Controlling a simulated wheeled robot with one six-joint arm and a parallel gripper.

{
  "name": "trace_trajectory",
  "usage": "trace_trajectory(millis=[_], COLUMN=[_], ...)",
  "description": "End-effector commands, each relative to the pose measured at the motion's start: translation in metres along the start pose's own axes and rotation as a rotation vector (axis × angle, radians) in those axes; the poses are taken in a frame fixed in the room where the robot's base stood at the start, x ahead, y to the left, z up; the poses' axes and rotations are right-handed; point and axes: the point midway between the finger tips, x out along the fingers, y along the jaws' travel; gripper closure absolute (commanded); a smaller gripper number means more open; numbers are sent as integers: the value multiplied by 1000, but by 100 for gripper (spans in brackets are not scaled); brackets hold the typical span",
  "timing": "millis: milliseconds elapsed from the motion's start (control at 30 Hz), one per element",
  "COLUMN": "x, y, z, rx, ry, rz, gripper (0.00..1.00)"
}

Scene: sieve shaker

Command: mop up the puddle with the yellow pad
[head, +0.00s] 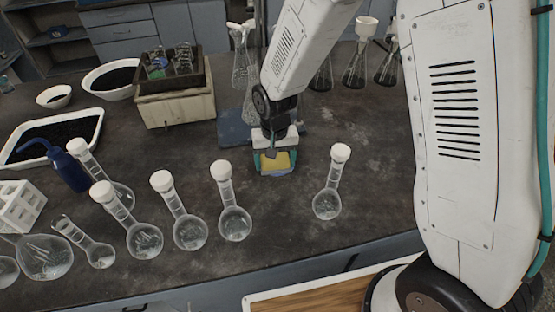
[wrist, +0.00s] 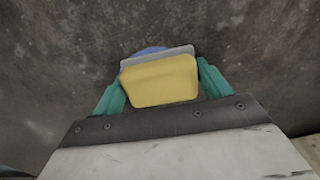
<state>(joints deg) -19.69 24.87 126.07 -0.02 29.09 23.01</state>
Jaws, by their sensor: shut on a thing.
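My gripper (head: 275,163) points down at the dark bench top and is shut on the yellow pad (head: 275,162). In the wrist view the yellow pad (wrist: 160,82) sits between the two teal fingers, with a grey layer along its far edge. A blue patch, which looks like the puddle (wrist: 150,51), shows just beyond the pad. In the head view a bluish edge of the puddle (head: 279,174) shows at the pad's front. Most of the puddle is hidden under the pad and gripper. I cannot tell whether the pad touches the bench.
Several stoppered flasks (head: 235,222) stand in front and left of my gripper, and one flask (head: 327,204) stands to its right. A blue-grey plate (head: 233,133) lies just behind. A box with a dark tray (head: 176,108) stands back left. Bench to the right is fairly clear.

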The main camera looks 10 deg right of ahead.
Motion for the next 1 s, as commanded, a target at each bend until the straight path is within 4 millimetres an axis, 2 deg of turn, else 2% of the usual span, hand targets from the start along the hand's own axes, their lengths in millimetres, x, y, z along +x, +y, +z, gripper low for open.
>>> trace_trajectory(millis=[500,667,1000], x=[3,3,4], y=[34,29,2], z=[-3,-2,0], rx=[1,-1,-3], ry=[0,0,-1], rz=[0,0,0], gripper=[50,50,49])
